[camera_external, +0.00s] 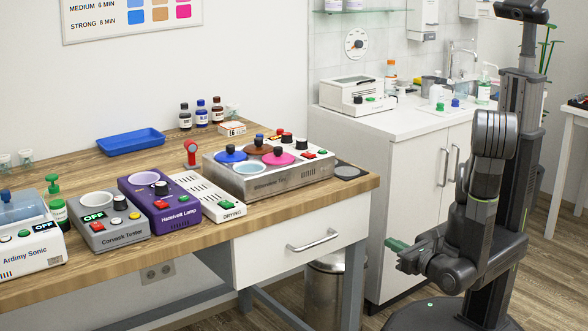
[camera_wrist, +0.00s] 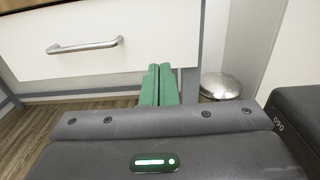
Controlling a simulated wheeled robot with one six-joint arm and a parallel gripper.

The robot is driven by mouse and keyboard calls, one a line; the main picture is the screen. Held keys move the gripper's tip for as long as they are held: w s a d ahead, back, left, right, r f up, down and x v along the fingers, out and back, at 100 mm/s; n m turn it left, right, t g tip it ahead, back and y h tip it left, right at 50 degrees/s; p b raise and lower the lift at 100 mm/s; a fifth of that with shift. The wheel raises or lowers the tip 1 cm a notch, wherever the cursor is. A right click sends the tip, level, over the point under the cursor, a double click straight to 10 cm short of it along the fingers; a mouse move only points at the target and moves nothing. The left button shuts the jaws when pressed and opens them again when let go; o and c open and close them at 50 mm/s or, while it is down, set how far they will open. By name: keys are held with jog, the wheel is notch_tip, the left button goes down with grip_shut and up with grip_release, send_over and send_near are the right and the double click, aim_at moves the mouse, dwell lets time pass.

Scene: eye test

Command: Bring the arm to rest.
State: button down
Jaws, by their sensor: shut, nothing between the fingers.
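My gripper (camera_external: 397,245) has green fingers and hangs low in front of my column, to the right of the wooden workbench (camera_external: 362,184). It points left, toward the bench's drawer side, and touches nothing that I can see. In the wrist view my gripper (camera_wrist: 159,70) shows its two green fingers side by side, closed together and empty. My arm is folded close to my column, with the elbow up and the forearm hanging down.
The white drawer (camera_external: 270,251) with a metal handle faces my gripper; it also shows in the wrist view (camera_wrist: 150,25). A metal bin (camera_external: 324,285) stands under the bench. A white cabinet (camera_external: 414,184) stands behind my arm. Devices and bottles stand on the bench.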

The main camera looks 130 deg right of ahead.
aim_at(350, 221)
jog(key=shift+d, duration=0.1)
jog(key=shift+d, duration=6.85)
